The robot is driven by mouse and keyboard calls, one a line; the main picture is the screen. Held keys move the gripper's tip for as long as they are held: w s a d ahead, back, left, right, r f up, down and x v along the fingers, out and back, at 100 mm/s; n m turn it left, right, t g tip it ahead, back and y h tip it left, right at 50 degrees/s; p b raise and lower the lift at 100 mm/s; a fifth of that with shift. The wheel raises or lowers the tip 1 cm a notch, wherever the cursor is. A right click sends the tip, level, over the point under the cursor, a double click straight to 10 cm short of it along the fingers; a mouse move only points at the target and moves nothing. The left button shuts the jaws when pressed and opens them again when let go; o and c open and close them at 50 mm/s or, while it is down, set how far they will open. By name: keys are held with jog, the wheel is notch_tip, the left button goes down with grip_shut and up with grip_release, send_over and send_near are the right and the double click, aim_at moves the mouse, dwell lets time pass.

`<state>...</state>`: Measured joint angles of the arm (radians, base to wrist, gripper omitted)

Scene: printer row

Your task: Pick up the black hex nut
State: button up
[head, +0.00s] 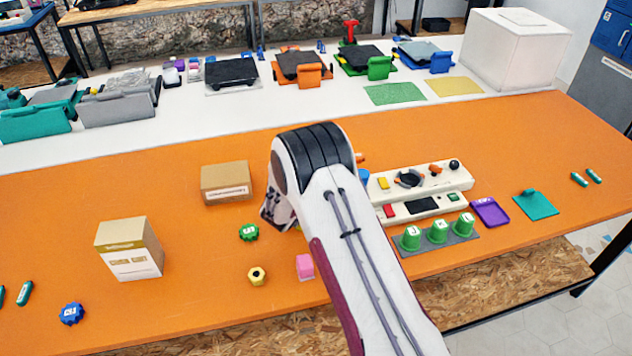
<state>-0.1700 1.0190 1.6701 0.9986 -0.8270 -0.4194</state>
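I see no piece that is clearly a black hex nut. A black ring-shaped piece (409,179) lies on the white panel to the right of my arm, but I cannot tell whether it is a nut. A yellow hex nut (257,276) lies on the orange table left of my arm. My arm reaches up from the lower right and hides part of the table. Only a small part of my gripper (273,214) shows at the arm's left side, and its fingers cannot be made out.
Left of my arm are a green knob (249,232), a blue knob (71,314), a pink block (305,266) and two cardboard boxes (226,182) (130,249). Right are the white panel (452,183), green cups (438,231), a purple tray (490,212) and a teal plate (536,205).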

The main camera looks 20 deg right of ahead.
jog(key=c, duration=1)
jog(key=shift+r, duration=0.2)
jog(key=shift+r, duration=4.8)
